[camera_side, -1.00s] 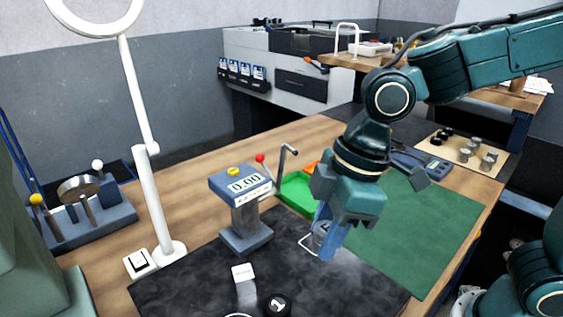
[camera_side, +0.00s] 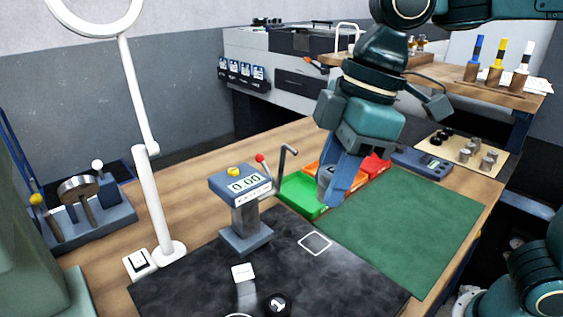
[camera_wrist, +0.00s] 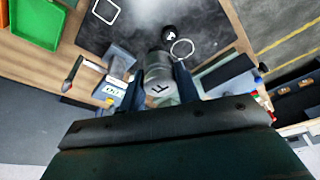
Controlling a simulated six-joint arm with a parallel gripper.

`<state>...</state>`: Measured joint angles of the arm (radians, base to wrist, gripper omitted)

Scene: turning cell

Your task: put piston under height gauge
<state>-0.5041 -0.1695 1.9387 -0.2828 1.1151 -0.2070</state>
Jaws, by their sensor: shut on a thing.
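The height gauge (camera_side: 243,215) stands on the black plate, left of my gripper, with a display reading 0.00, a yellow button and a red-knobbed lever. It also shows in the wrist view (camera_wrist: 112,90). The space under its head is partly hidden.
Green (camera_side: 300,193), orange and red bins stand behind. A lamp post (camera_side: 150,205) is at left. The green mat (camera_side: 410,230) is clear.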

